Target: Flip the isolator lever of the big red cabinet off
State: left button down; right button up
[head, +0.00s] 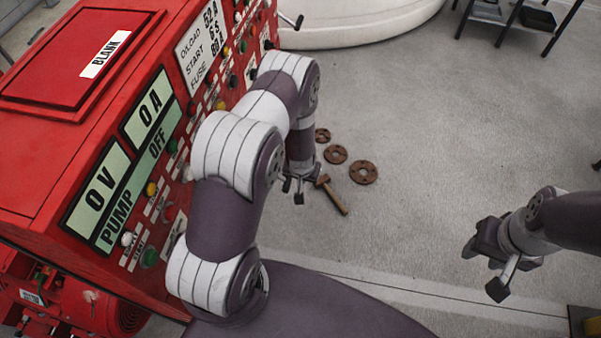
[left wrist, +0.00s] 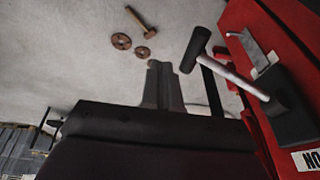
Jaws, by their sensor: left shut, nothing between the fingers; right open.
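The big red cabinet (head: 48,155) fills the left of the head view, its panel facing right. In the left wrist view, a lever with a black grip (left wrist: 195,50) and a pale metal shaft sticks out from a black base (left wrist: 290,112) on the red cabinet. A black-tipped lever (head: 291,21) also shows at the cabinet's far end in the head view; I cannot tell whether it is the same one. My left gripper (left wrist: 160,85) is shut and empty, beside the lever's grip and apart from it in the picture. My right gripper (head: 492,268) is open and empty, well away from the cabinet.
A hammer (head: 331,194) and several rusty flanges, one here (head: 363,172), lie on the floor. A white round tank base (head: 360,25) and a dark shelf (head: 515,18) stand at the back. A red motor (head: 115,312) sits low at front left.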

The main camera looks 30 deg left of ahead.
pick_arm(q)
jog(key=shift+a+f+b, duration=0.25)
jog(key=shift+f+b, duration=0.6)
jog(key=shift+f, duration=0.4)
jog(key=shift+a+f+b, duration=0.25)
jog(key=shift+f+b, duration=0.55)
jog(key=shift+f, duration=0.4)
jog(key=shift+r, duration=0.1)
